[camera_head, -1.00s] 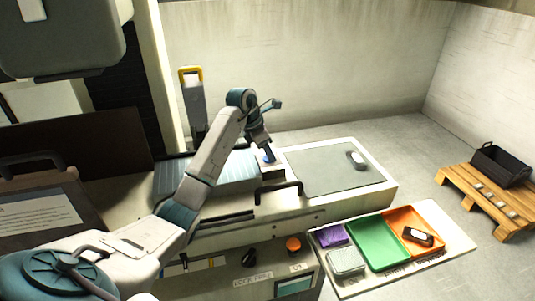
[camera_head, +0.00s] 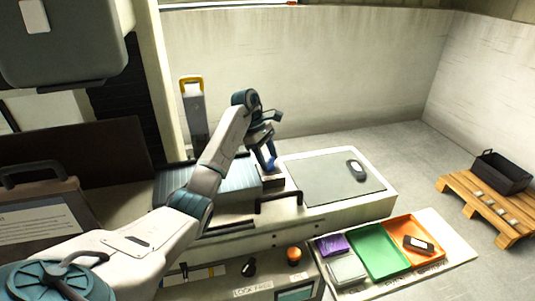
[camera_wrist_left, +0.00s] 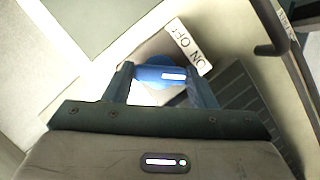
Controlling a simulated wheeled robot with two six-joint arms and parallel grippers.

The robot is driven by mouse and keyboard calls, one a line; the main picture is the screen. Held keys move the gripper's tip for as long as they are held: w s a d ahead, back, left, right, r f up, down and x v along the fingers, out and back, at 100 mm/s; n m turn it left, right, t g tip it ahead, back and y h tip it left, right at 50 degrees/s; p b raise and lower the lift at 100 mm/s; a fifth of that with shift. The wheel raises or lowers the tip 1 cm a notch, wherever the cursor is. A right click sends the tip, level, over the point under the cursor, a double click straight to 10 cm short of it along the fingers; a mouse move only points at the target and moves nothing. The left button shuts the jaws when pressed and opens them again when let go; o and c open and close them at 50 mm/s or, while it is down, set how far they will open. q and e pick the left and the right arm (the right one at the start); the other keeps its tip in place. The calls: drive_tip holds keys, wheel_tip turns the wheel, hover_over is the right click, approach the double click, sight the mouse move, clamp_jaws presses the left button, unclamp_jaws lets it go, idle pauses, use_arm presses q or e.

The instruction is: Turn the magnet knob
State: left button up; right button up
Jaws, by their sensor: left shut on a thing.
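The magnet knob is blue with a white mark and shows in the left wrist view (camera_wrist_left: 160,74), beside a white label reading ON and OFF (camera_wrist_left: 188,46). My left gripper (camera_wrist_left: 160,82) is shut on the knob, with one finger on each side of it. In the head view my left gripper (camera_head: 270,163) reaches down to the knob at the left edge of the grey plate (camera_head: 325,180); the knob is mostly hidden there by the fingers. My right gripper is not in view.
A black handle (camera_head: 279,199) sits just in front of the knob. A dark oval device (camera_head: 356,170) lies on the plate. Green (camera_head: 378,250) and orange (camera_head: 402,230) trays lie in front at the right. A pallet (camera_head: 485,207) with a black crate (camera_head: 500,172) stands far right.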

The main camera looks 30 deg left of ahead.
use_arm(q)
drive_tip(key=shift+r+m, duration=0.1)
drive_tip(key=shift+m, duration=0.2)
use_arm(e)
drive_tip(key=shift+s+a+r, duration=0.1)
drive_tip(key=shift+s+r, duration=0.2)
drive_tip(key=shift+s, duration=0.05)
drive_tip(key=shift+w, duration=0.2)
use_arm(q)
drive_tip(key=o, duration=1)
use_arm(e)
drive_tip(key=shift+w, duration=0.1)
use_arm(q)
drive_tip(key=p+v, duration=0.9)
drive_tip(key=v, duration=0.1)
drive_tip(key=shift+a+r, duration=0.1)
drive_tip(key=shift+r, duration=0.25)
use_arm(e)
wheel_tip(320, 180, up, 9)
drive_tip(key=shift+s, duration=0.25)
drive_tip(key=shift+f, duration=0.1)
